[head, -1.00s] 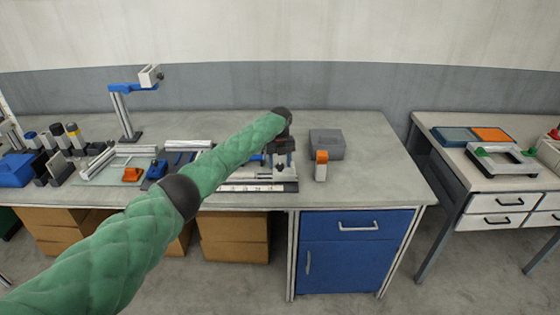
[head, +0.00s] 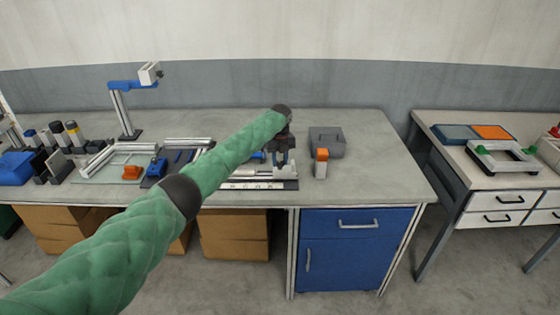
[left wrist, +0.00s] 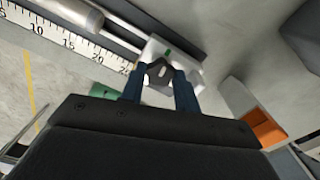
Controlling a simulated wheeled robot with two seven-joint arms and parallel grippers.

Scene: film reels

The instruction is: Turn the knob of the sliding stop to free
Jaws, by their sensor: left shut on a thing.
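My left gripper (head: 281,163) points down over the ruled rail at the right part of the bench. In the left wrist view, its two blue fingers (left wrist: 159,88) are shut on a dark grey knob (left wrist: 159,72). The knob sits on the white block of the sliding stop (left wrist: 189,60), which bears a small green mark. The block is at the end of metal rods beside a white ruler (left wrist: 62,36). In the head view, my gripper and arm hide most of the stop. My right gripper is not in view.
A grey case (head: 327,146) and an orange-topped white block (head: 321,163) stand close to the right of my gripper. A glass plate and orange and blue parts lie left, partly behind my arm. The bench's right end is clear.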

